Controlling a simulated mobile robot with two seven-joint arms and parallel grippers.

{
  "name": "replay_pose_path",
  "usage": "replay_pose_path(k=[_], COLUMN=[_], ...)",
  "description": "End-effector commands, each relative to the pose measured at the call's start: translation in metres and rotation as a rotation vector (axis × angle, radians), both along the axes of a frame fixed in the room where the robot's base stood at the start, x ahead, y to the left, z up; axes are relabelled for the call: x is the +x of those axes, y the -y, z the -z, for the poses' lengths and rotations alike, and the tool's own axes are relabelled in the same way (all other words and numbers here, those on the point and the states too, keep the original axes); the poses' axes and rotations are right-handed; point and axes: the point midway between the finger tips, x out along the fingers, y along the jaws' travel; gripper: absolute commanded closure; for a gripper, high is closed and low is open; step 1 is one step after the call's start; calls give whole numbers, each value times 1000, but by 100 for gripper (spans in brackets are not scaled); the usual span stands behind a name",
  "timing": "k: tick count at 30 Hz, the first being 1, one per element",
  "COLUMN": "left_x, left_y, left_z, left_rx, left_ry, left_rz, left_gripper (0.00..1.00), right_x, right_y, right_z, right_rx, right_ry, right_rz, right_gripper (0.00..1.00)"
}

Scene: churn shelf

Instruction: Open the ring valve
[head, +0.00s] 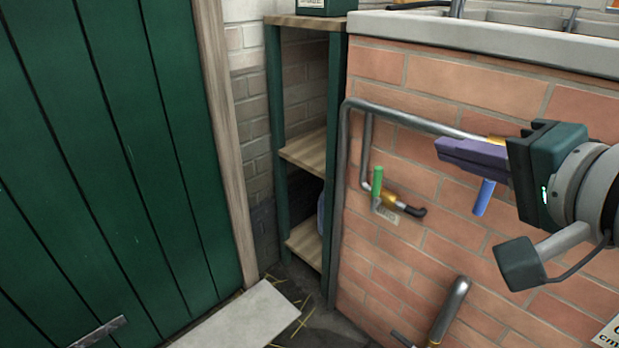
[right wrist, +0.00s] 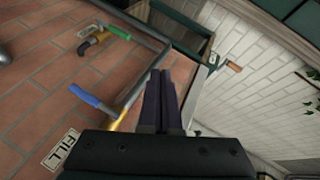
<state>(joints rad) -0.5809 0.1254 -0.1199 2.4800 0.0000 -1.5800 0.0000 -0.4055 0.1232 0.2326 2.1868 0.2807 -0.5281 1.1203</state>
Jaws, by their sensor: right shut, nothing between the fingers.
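No readable label marks which valve is the ring valve. A green-handled valve (head: 377,182) sits on the brick wall, its handle upright across a short brass body that ends in a black spout; it also shows in the right wrist view (right wrist: 118,33). A blue-handled valve (head: 484,197) hangs down from the upper pipe, near a FILL label (right wrist: 61,149) in the right wrist view. My right gripper (head: 438,149) has its purple fingers together and empty, in front of the wall near the blue handle and hiding part of its brass valve. My left gripper is not in view.
Grey pipe (head: 343,200) runs along the brick wall (head: 480,85). Another pipe with a brass part (head: 437,322) rises at the bottom. A wooden shelf (head: 305,150) and green door (head: 110,150) stand left. An orange handle (right wrist: 233,66) shows beyond the fingers in the wrist view.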

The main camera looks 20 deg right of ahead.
Motion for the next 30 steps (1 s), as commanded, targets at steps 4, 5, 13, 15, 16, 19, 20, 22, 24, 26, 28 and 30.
replay_pose_path(k=[4, 5, 13, 15, 16, 19, 20, 22, 24, 26, 28, 30], left_x=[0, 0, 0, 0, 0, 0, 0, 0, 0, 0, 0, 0], left_y=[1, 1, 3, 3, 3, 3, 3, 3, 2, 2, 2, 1], left_z=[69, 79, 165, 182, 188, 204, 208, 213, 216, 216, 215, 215], left_rx=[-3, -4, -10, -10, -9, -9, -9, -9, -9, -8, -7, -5], left_ry=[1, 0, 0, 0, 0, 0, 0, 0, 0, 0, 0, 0], left_rz=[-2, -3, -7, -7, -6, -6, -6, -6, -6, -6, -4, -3], left_gripper=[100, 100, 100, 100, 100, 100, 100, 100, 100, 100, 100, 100], right_x=[5, 6, 11, 11, 12, 12, 12, 12, 12, 12, 12, 12], right_y=[12, 14, 35, 40, 41, 46, 47, 49, 51, 51, 52, 52], right_z=[57, 64, 128, 140, 145, 156, 158, 161, 162, 162, 161, 160], right_rx=[74, 90, 225, 254, 265, 298, 307, 320, 327, 332, 333, 333], right_ry=[72, 88, 226, 257, 268, 300, 309, 323, 332, 335, 338, 338], right_rz=[45, 54, 124, 137, 142, 155, 158, 163, 167, 168, 169, 169], right_gripper=[100, 100, 100, 100, 100, 100, 100, 100, 100, 100, 100, 100])
